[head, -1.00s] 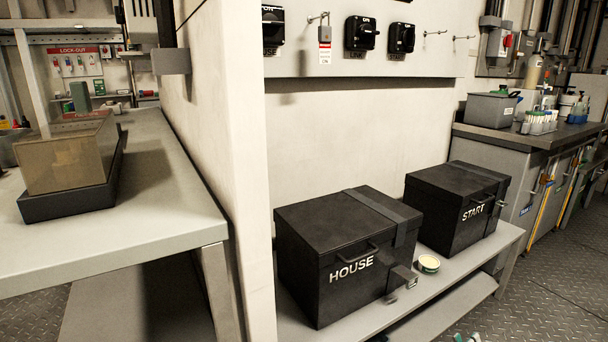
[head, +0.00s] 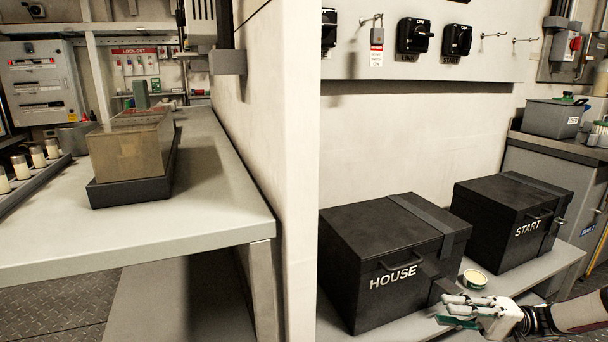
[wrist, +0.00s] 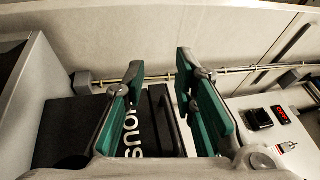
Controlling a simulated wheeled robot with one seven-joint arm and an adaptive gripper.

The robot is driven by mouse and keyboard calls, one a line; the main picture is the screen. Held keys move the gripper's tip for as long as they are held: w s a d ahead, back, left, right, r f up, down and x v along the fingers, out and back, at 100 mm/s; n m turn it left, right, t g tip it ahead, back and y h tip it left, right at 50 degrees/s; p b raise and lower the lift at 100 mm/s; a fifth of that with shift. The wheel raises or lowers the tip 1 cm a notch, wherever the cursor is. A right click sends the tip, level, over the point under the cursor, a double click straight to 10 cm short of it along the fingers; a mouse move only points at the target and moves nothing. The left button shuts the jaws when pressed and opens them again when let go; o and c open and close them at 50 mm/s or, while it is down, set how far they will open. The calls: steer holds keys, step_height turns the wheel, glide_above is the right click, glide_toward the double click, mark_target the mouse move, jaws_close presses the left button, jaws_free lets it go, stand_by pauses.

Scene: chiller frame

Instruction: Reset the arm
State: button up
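My gripper (head: 462,310) shows at the lower right of the head view, in front of the low bench and near the right front corner of the black HOUSE box (head: 392,300). In the wrist view my gripper (wrist: 158,65) has its two green-padded fingers spread apart, with nothing held between them. The HOUSE box (wrist: 75,128) lies beyond the fingers there, with its lettering and handle partly hidden by them. I cannot tell the exact gap between my gripper and the box.
A black START box (head: 500,238) and a small round tin (head: 475,279) stand on the low bench. A wall panel with switches (head: 415,35) hangs above. A pale wall end (head: 302,170) divides this from a grey table (head: 225,215) with a tinted case (head: 130,150).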

steer(key=s+a+r+n+g+h, duration=0.1)
steer(key=s+a+r+g+h, duration=0.5)
steer(key=s+a+r+h, duration=0.75)
steer(key=s+d+r+m+t+h, duration=0.15)
steer(key=s+t+h, duration=0.5)
steer(key=s, duration=1.15)
step_height(320, 180, up, 40)
steer(key=t+p, duration=0.3)
steer(key=p, duration=3.4)
steer(key=shift+f+n+h, duration=0.15)
steer(key=shift+n+h, duration=0.15)
steer(key=shift+n, duration=0.05)
steer(key=shift+w+a, duration=0.1)
